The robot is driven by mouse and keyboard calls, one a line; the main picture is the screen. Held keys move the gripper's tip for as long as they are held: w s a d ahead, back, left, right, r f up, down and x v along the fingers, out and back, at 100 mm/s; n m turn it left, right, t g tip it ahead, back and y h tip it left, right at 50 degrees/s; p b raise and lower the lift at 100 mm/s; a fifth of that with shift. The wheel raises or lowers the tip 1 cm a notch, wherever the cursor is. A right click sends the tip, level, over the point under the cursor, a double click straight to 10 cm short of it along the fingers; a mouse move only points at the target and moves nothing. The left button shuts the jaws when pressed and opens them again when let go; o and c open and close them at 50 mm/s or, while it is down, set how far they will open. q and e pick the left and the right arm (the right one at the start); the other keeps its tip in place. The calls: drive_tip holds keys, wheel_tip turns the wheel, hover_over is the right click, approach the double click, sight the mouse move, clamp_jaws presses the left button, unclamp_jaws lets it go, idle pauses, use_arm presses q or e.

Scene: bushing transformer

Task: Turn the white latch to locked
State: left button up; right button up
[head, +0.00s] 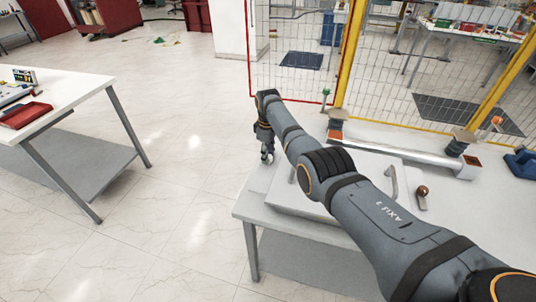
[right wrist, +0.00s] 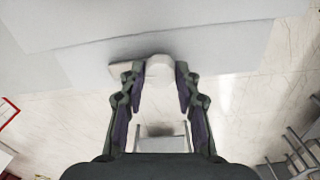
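A white, rounded piece (right wrist: 160,70), probably the white latch, stands out from the edge of a pale surface in the right wrist view. My right gripper (right wrist: 161,85) has one finger on each side of it near the tips. The fingers are apart; I cannot tell whether they press on it or only straddle it. In the head view my right gripper (head: 267,156) points down beside the left end of the white box (head: 345,205) on the table. The latch is not clear there. My left gripper is not in view.
The white box has grey handles (head: 391,184) and lies on a white table (head: 252,208). A brown-knobbed part (head: 422,192) and a long metal bar (head: 405,152) lie behind it. A yellow-posted mesh fence (head: 350,50) stands beyond. Another table (head: 70,95) is at left, with open floor between.

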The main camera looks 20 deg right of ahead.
clamp_jaws()
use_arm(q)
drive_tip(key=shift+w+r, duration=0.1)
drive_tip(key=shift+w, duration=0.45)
use_arm(e)
drive_tip(key=m, duration=0.8)
drive_tip(key=shift+m+p, duration=0.3)
drive_tip(key=shift+p, duration=0.1)
drive_tip(key=m, duration=0.4)
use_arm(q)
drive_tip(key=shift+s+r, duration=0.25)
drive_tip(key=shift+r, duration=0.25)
use_arm(e)
drive_tip(key=m, duration=0.5)
